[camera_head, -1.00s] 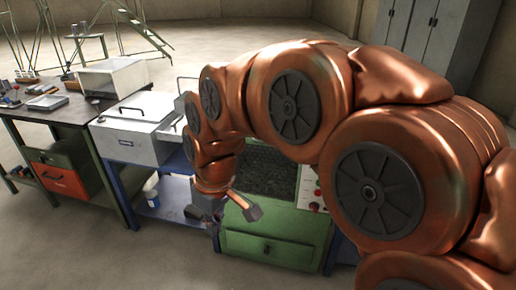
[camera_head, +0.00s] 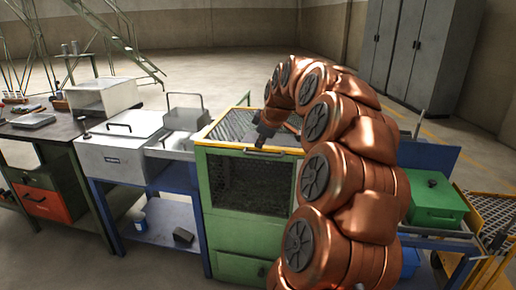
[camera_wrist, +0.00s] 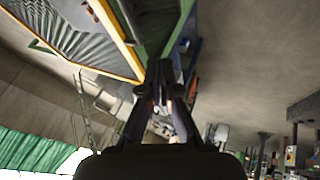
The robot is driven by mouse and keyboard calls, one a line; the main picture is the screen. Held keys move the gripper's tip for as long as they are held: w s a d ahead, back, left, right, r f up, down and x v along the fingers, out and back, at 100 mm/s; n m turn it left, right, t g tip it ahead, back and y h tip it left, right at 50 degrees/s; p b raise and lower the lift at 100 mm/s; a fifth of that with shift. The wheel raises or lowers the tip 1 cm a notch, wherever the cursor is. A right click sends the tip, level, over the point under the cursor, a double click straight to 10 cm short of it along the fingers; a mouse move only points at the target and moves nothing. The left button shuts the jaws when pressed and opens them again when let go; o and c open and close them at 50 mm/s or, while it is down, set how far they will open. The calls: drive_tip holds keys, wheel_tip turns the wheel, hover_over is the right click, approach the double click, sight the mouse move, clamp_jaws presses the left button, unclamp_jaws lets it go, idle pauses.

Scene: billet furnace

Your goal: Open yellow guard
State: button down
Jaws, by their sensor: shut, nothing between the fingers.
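The yellow guard (camera_head: 226,147) is a yellow-edged frame with dark mesh on the top of the green cabinet. It lies flat, with a dark handle (camera_head: 264,153) along its front edge. My gripper (camera_head: 261,136) is over the guard's top, just behind the front edge near the handle; I cannot tell if it touches. In the wrist view my gripper (camera_wrist: 163,74) has its fingers together with nothing between them. The guard's yellow edge (camera_wrist: 116,38) runs beside the fingers, on the left of that view. My arm hides the guard's right part.
A white box with a handle (camera_head: 125,150) stands on the blue table to the left. A dark workbench (camera_head: 40,130) is further left. A green box (camera_head: 437,203) and a yellow mesh cart (camera_head: 490,215) are at the right. Grey lockers (camera_head: 425,50) stand behind.

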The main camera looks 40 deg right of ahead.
sight(255, 154)
drive_tip(key=x, duration=0.3)
drive_tip(key=d+p+x, duration=0.1)
drive_tip(key=x, duration=0.6)
drive_tip(key=shift+w+d+p, duration=0.3)
drive_tip(key=shift+w+d, duration=0.1)
drive_tip(key=shift+w, duration=0.1)
drive_tip(key=shift+w+d+f, duration=0.15)
drive_tip(key=shift+w+d, duration=0.25)
drive_tip(key=shift+d, duration=0.2)
drive_tip(key=shift+w, duration=0.1)
